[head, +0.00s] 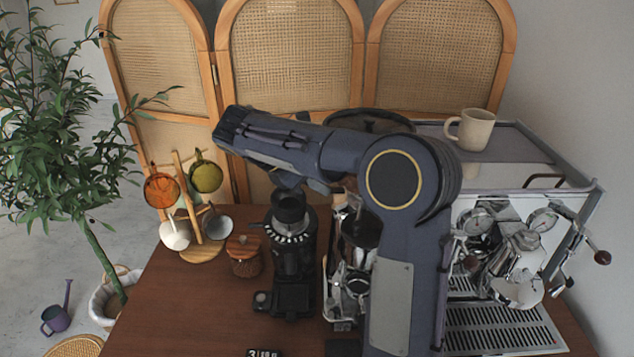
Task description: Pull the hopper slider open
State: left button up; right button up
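The coffee grinder (293,260) stands upright on the wooden table, with its dark round top (289,206) just below my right arm. I cannot make out the hopper slider; my arm crosses in front of the area above the grinder. My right arm rises from the bottom and bends left over the grinder. My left gripper is not in view.
A mug stand (193,208) with several cups and a wooden-lidded jar (243,255) stand left of the grinder. The espresso machine (500,330) is at right, with a beige mug (472,130) on top. The table's front left (185,310) is clear.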

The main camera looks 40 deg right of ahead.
jog(key=shift+o, duration=1.2)
jog(key=shift+w+a, duration=0.15)
jog(key=shift+w, duration=0.05)
jog(key=v, duration=0.7)
jog(key=shift+a+r, duration=0.2)
jog(key=shift+r, duration=0.05)
jog(key=s+a+f+m+t+y+b, duration=0.1)
jog(key=s+a+f+m+t+y, duration=0.1)
jog(key=s+a+f+m+y, duration=0.2)
jog(key=s+a+f+m+t+y+b, duration=0.2)
jog(key=s+a+f+m+t+y, duration=0.1)
jog(key=s+f+m, duration=0.4)
jog(key=s+a+f+m+t+y+b, duration=0.1)
jog(key=s+a+f+m+t+y, duration=0.2)
jog(key=s, duration=0.9)
jog(key=a+f+m+y, duration=0.2)
jog(key=a+f, duration=0.2)
jog(key=f, duration=0.1)
jog(key=shift+f, duration=0.35)
